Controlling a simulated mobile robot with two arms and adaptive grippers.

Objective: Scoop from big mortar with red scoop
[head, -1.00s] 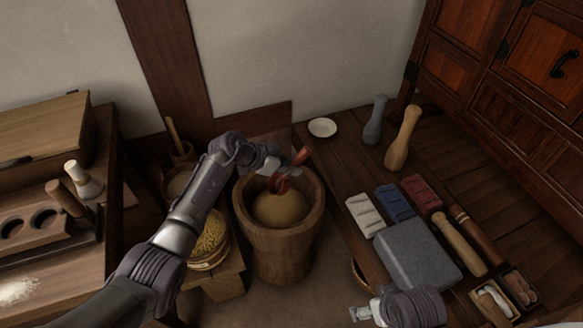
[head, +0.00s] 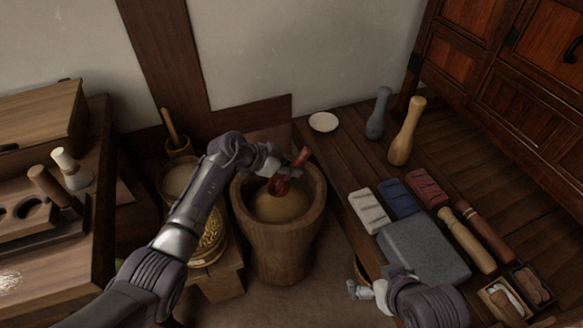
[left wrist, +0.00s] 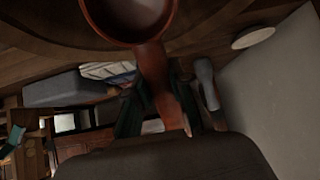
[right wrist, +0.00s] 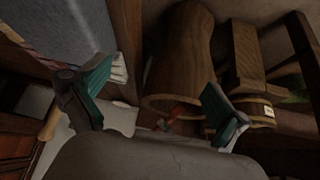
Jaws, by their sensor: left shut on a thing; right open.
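The big wooden mortar (head: 279,237) stands upright on the floor in the middle of the head view, with tan meal (head: 283,208) inside. My left gripper (head: 279,171) is over the mortar's mouth, shut on the red scoop (head: 280,186). The scoop's bowl hangs inside the rim, above or at the meal; I cannot tell if it touches. In the left wrist view the scoop's bowl (left wrist: 133,15) and handle (left wrist: 157,75) show, the handle between my fingers. My right gripper (head: 362,289) is open and empty at the lower middle; its spread fingers (right wrist: 150,104) show in the right wrist view.
Right of the mortar, a low wooden board carries a grey stone block (head: 420,250), coloured blocks (head: 397,198), pestles (head: 405,140) and a white saucer (head: 323,122). Left of it stand a basket of grain (head: 209,240) and a tub (head: 180,180). A wooden bench (head: 60,255) is further left.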

